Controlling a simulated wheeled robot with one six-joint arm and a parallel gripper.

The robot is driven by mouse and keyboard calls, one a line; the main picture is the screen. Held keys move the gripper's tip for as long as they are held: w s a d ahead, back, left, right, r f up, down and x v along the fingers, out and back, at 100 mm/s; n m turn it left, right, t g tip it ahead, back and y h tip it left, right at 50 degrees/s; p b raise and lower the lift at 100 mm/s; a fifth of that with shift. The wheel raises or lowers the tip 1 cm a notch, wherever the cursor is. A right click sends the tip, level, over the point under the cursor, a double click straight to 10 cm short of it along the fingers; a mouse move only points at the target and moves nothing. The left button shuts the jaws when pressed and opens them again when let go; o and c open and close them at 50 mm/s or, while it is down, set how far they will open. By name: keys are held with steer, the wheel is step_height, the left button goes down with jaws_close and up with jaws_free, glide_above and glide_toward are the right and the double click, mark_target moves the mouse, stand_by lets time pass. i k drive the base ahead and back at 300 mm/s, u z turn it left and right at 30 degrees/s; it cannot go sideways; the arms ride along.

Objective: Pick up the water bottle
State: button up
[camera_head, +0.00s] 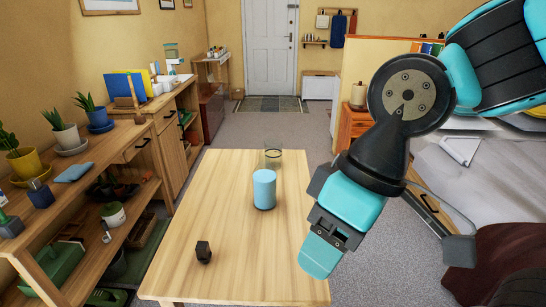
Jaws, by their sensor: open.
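A light blue upright cylinder (264,190) stands near the middle of the wooden table (200,230). It is the most bottle-like thing in view, but no cap or neck shows. A clear glass (273,158) stands just behind it and is partly hidden by it. My gripper (322,252) hangs over the table's right edge, nearer the camera and to the right of the cylinder. It points down, is open and touches nothing that I can see.
A small dark block (203,252) sits at the table's near left. Shelves (75,190) with potted plants line the left wall. A bed (480,180) is at the right. The tabletop between the block and the cylinder is clear.

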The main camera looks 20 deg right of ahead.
mark_target(264, 176)
steer(key=u, duration=0.05)
steer(key=k, duration=1.1)
steer(key=z, duration=0.95)
steer(key=i, duration=1.4)
steer(key=u, duration=0.65)
steer(key=i, duration=0.4)
steer(key=u, duration=0.25)
